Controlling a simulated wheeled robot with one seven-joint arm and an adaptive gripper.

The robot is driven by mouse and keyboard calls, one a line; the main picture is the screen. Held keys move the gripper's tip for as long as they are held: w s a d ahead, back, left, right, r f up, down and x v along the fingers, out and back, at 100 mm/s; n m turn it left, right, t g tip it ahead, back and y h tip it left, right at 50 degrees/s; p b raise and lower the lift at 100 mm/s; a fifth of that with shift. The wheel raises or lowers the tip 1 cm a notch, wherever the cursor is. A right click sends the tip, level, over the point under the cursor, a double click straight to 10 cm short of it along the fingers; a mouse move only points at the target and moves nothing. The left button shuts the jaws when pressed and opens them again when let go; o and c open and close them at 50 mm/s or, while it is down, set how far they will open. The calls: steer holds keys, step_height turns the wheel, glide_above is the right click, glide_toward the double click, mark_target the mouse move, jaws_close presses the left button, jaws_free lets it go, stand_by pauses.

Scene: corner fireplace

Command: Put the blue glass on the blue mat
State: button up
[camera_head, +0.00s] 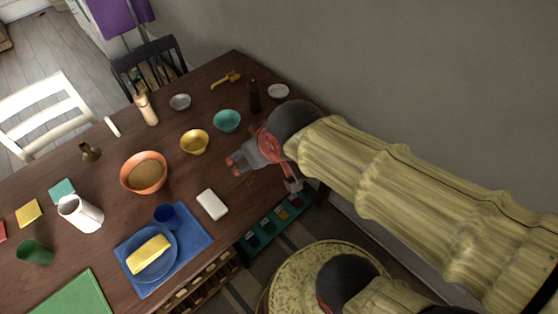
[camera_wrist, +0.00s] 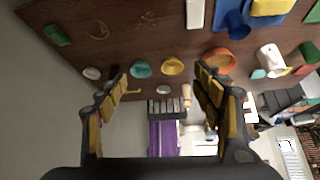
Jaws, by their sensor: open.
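The blue glass (camera_head: 167,216) stands beside the blue plate (camera_head: 171,265), at the upper edge of the blue mat (camera_head: 199,238). I cannot tell whether its base is fully on the mat. In the wrist view the glass (camera_wrist: 238,27) is at the top, next to the mat (camera_wrist: 224,10). A yellow block (camera_head: 149,254) lies on the plate. My gripper (camera_head: 262,174) is open and empty above the right side of the table, well to the right of the glass. Its two fingers show in the wrist view (camera_wrist: 160,82).
A white bar (camera_head: 212,204) lies between my gripper and the mat. An orange bowl (camera_head: 144,173), yellow bowl (camera_head: 194,141) and teal bowl (camera_head: 227,121) stand behind. The wall (camera_head: 400,70) is close behind my arm.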

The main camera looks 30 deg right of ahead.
steer(key=s+d+r+m+g, duration=0.1)
steer(key=s+d+r, duration=0.1)
steer(key=s, duration=0.5)
steer(key=shift+d+r, duration=0.3)
steer(key=shift+r, duration=0.35)
stand_by(0.4)
